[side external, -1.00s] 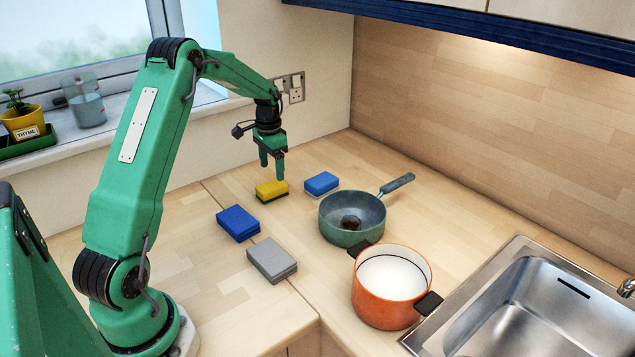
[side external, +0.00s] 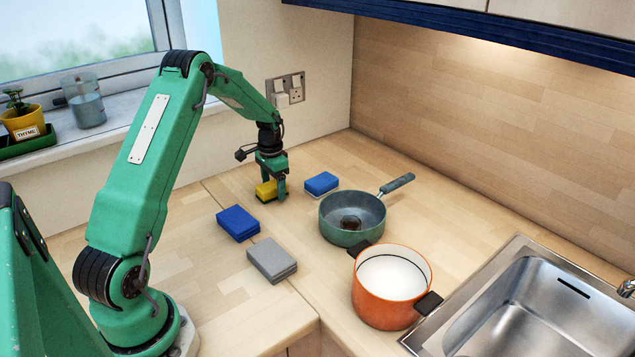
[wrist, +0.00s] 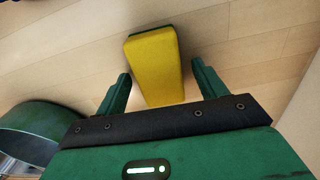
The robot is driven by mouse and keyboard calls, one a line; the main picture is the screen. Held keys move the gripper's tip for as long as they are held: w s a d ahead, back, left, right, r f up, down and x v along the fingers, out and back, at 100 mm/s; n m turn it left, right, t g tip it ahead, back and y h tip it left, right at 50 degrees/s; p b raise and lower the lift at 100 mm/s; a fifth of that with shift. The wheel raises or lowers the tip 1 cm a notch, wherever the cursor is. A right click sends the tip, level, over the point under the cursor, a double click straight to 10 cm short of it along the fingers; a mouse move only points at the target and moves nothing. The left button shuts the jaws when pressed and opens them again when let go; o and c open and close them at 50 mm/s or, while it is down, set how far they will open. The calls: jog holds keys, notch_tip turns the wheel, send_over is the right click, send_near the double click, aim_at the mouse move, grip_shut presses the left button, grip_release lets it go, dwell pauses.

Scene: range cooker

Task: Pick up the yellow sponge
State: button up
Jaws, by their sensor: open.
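The yellow sponge (side external: 267,190) lies on the wooden worktop, its yellow side up over a dark green layer. My gripper (side external: 271,195) is lowered over it, pointing down, and partly hides it in the side view. In the wrist view the yellow sponge (wrist: 154,66) lies lengthwise between the two green fingers of my gripper (wrist: 160,85), with a gap on each side. The gripper is open and holds nothing.
A blue sponge (side external: 321,184) lies close to the right of my gripper. A green pan (side external: 347,232), an orange pot (side external: 375,303) and a sink (side external: 545,310) stand right.

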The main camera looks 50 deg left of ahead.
aim_at(273, 184)
jog(key=shift+c, duration=0.2)
dwell(0.3)
jog(key=c, duration=1)
jog(key=shift+r, duration=0.9)
notch_tip(273, 184, up, 2)
jog(key=shift+r, duration=0.25)
jog(key=d+r, duration=0.2)
jog(key=d, duration=0.2)
jog(key=d+r, duration=0.2)
jog(key=d, duration=0.1)
jog(key=d+r, duration=0.2)
jog(key=d, duration=0.2)
jog(key=shift+w+d+r, duration=0.15)
jog(key=shift+d+r, duration=0.15)
